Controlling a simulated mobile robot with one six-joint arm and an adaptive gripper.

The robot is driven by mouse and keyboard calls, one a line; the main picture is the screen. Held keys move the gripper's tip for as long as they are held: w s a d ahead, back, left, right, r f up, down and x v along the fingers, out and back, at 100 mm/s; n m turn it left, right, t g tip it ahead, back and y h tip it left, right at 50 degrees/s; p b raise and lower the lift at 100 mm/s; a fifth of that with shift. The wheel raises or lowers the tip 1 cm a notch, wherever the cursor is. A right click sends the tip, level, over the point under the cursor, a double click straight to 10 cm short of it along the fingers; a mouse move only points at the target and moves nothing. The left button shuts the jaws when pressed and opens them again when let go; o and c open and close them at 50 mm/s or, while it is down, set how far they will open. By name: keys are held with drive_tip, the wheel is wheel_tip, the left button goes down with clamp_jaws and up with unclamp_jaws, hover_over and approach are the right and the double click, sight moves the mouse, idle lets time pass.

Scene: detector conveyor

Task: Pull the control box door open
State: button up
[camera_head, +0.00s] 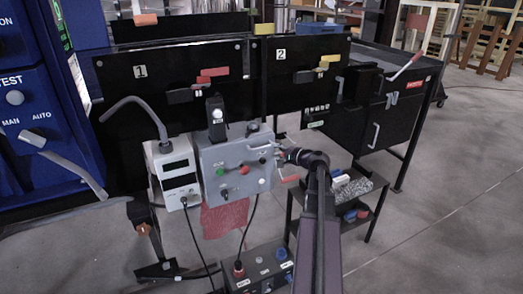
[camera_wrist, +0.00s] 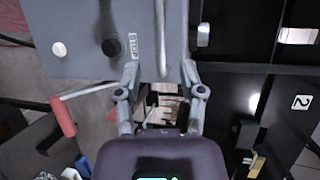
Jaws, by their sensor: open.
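The grey control box (camera_head: 222,158) stands at the middle of the head view, with green, red and white buttons and a black knob on its front. Its door looks shut. In the wrist view the box front (camera_wrist: 85,20) fills the upper left, with a white button and black knob. A pale bar handle (camera_wrist: 160,40) runs along the front, its near end between the finger tips. My gripper (camera_wrist: 160,72) is open around that end, with gaps on both sides; contact is not visible. In the head view my gripper (camera_head: 283,154) is at the box's right side.
A red-handled lever (camera_wrist: 62,117) sticks out beside the box, left of my gripper in the wrist view. A grey meter (camera_head: 175,172) with a hose stands left of the box. A low shelf (camera_head: 368,226) with small parts is right of my arm. Black panels stand behind.

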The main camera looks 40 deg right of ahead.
sight(262, 147)
drive_tip(key=b+x, duration=0.1)
drive_tip(key=x, duration=0.6)
drive_tip(key=shift+w+a+f, duration=0.1)
drive_tip(key=shift+w, duration=0.2)
clamp_jaws()
